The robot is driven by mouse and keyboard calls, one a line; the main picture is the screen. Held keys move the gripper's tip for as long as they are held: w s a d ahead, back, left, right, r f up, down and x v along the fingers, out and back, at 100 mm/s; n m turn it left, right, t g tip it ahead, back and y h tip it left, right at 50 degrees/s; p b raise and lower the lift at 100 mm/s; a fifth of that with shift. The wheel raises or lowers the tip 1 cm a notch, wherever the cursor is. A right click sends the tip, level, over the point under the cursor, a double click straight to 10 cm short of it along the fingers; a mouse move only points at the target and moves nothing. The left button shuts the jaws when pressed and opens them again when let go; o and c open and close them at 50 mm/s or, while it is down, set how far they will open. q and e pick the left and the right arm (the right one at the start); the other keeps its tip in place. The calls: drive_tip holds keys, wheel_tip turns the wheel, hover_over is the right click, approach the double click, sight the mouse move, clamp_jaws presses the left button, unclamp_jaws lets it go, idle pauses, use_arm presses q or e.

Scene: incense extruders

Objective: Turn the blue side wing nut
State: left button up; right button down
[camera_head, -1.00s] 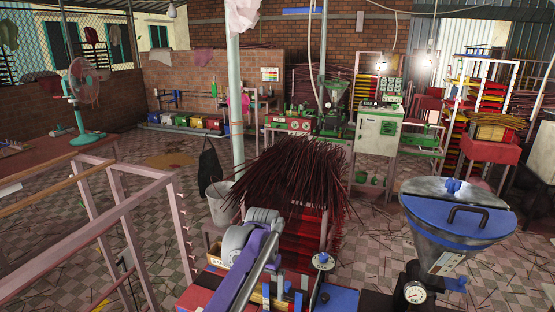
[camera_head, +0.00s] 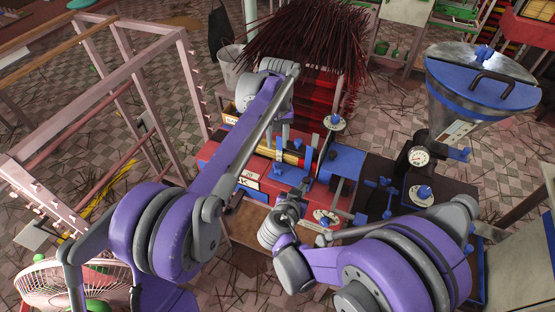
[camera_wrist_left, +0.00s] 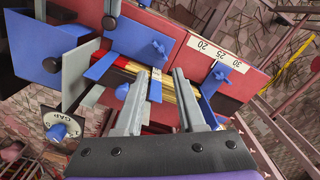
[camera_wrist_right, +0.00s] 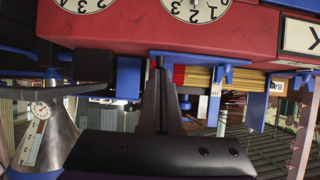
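The incense extruder has a red body (camera_head: 215,152) with several blue wing nuts. One blue wing nut (camera_head: 278,168) is on its near side; others sit on a round dial (camera_head: 334,121) and by the hopper base (camera_head: 424,191). I cannot tell which one is the side nut. My left gripper (camera_wrist_left: 159,75) is open above the bundle of sticks (camera_wrist_left: 166,90), its fingers apart. My right gripper (camera_wrist_right: 159,66) looks shut, close by a blue bracket (camera_wrist_right: 156,55) under the red body.
The metal hopper with a blue lid (camera_head: 482,80) stands at the right. A pink metal frame (camera_head: 110,75) is on the left. A fan (camera_head: 80,280) is at the lower left.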

sight(277, 167)
use_arm(q)
wheel_tip(277, 167, down, 11)
drive_tip(key=n, duration=0.6)
drive_tip(key=shift+f, duration=0.2)
clamp_jaws()
idle(0.4)
